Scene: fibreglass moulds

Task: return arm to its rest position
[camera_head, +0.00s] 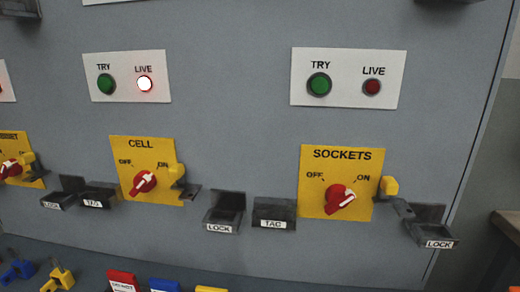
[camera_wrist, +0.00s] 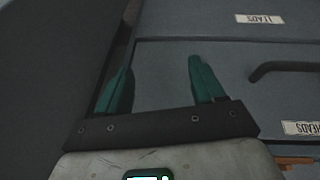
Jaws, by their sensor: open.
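My gripper (camera_wrist: 160,88) shows in the wrist view, with two green fingers spread apart and nothing between them. Beyond the fingers are grey drawer fronts (camera_wrist: 165,60); I cannot tell the distance to them, and no contact shows. My gripper and arm do not show in the head view.
In the head view a grey panel (camera_head: 235,120) carries the CELL switch (camera_head: 144,181) and SOCKETS switch (camera_head: 340,198), with LOCK and TAG holders. The CELL LIVE lamp (camera_head: 145,84) glows. Coloured items lie along the bottom edge. A dark drawer handle (camera_wrist: 280,68) juts out at right in the wrist view.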

